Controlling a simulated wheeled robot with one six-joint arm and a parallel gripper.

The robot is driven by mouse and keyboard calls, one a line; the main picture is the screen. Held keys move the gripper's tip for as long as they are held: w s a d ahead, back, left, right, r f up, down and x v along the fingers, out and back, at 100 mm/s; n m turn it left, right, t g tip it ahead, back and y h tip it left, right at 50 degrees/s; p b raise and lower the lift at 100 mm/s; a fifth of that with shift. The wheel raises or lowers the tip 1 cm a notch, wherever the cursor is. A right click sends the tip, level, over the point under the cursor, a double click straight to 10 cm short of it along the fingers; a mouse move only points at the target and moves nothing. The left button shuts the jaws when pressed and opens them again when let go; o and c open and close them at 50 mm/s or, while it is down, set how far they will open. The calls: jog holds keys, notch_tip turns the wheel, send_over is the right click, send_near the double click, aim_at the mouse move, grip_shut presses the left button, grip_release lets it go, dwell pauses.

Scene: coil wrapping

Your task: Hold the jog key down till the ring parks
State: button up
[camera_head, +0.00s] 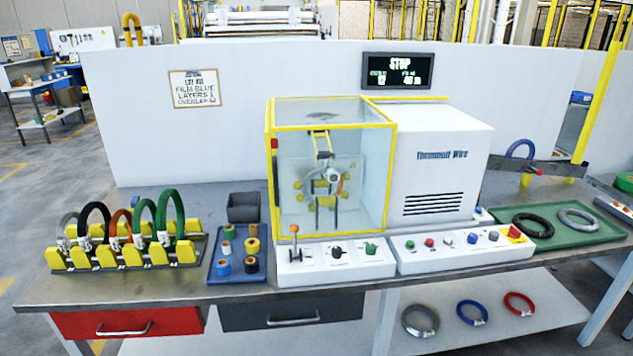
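The wrapping machine's ring (324,184) is behind the clear, yellow-edged guard (385,185), which looks closed. Yellow rollers or bobbins surround it; its exact angle is too small to read. The right control panel (465,251) on the bench front carries a green button (410,244), a red button (429,242), a pale button (447,240), a blue button (472,238), a grey knob (493,236) and a red-and-yellow switch (515,232). Labels are unreadable, so I cannot tell which is the jog key. The display (398,70) reads STOP. My gripper is not in view.
A blue tray (238,276) of tape rolls and a yellow rack (125,257) of coils stand left. A green tray (585,241) with two coils lies right. Space before the panels looks clear.

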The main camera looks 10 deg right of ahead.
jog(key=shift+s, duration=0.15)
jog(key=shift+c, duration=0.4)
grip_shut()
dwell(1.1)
